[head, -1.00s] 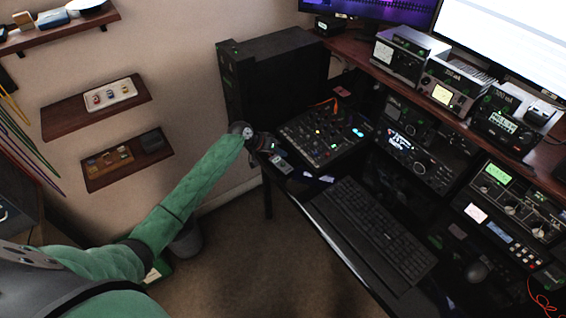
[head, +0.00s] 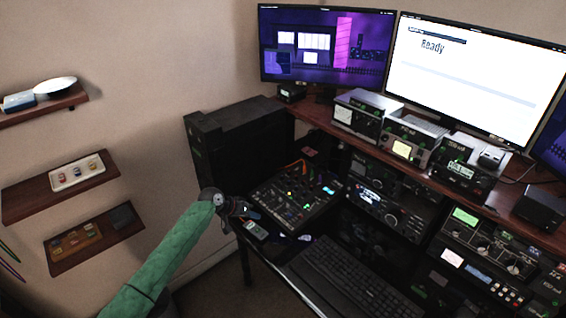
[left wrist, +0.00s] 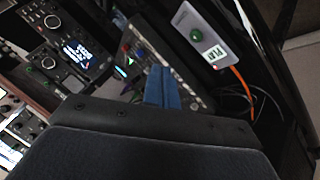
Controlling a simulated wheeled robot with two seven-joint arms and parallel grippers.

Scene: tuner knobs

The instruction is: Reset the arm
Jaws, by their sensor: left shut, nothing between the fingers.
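My left arm, in a green sleeve, reaches in from the lower left in the head view. My left gripper (head: 245,211) is by the desk's front left corner, in front of the mixer panel (head: 297,195). In the left wrist view its blue fingers (left wrist: 162,88) are together with nothing between them. The mixer panel's edge shows behind them there. My right gripper is in neither view.
A black computer tower (head: 240,145) stands behind the left gripper. A keyboard (head: 340,280) lies on the desk at the front. Radio units (head: 402,148) line the shelf under the monitors (head: 475,78). Wall shelves (head: 95,238) are at the left. The floor left of the desk is open.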

